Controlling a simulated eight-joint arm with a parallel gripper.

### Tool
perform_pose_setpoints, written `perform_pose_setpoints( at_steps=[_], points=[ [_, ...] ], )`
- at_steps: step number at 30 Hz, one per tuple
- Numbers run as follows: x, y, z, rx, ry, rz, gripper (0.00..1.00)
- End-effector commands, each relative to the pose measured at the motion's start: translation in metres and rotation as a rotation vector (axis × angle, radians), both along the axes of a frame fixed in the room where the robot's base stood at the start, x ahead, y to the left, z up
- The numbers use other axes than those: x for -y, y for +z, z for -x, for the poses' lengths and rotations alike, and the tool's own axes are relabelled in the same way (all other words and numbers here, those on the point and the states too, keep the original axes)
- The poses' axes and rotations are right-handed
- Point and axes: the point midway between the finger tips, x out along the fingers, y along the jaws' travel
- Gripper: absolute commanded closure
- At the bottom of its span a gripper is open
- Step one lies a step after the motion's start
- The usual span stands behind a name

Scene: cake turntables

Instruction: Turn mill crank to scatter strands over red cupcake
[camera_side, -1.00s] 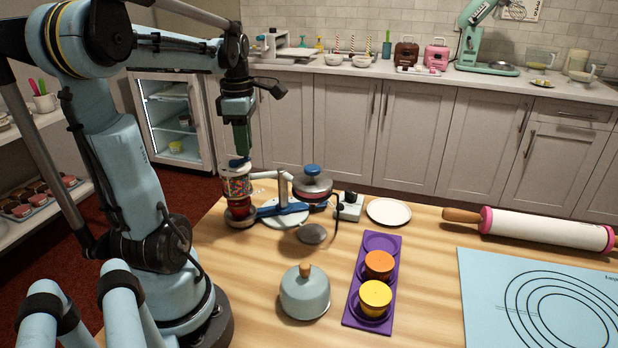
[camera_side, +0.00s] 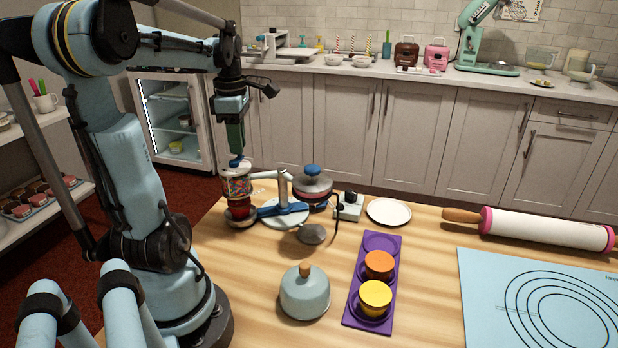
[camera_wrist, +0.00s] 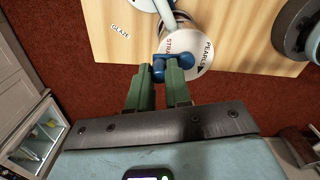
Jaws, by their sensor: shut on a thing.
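The clear mill (camera_side: 237,187), filled with multicoloured strands, stands at the left end of the turntable stand. The red cupcake (camera_side: 239,210) sits right under it, partly hidden by the mill. The mill's blue crank (camera_wrist: 159,70) shows over its white lid (camera_wrist: 205,50), which is lettered for strands and pearls. My gripper (camera_wrist: 166,70) comes down from above with its green fingers shut on the crank's knob. In the side view my gripper (camera_side: 236,153) is directly over the mill. The fingertips' exact hold is small and partly hidden there.
A second blue-topped dispenser (camera_side: 313,183) stands to the right on the same stand. A purple tray (camera_side: 352,310) holds an orange (camera_side: 379,265) and a yellow cupcake (camera_side: 375,298). A grey-blue domed cover (camera_side: 305,295) stands in front. A white plate (camera_side: 389,212) lies behind the tray.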

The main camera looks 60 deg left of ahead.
Motion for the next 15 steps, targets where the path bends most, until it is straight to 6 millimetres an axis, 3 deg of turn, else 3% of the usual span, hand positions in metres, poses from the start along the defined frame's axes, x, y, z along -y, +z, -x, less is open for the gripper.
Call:
perform_pose_setpoints(
  at_steps=[6, 15],
  points=[
    [-0.0036, -0.0003, 0.0106, -0.005, 0.002, 0.009, 1.0],
    [-0.0035, -0.0003, 0.0111, -0.004, 0.0, 0.009, 1.0]
  ],
)
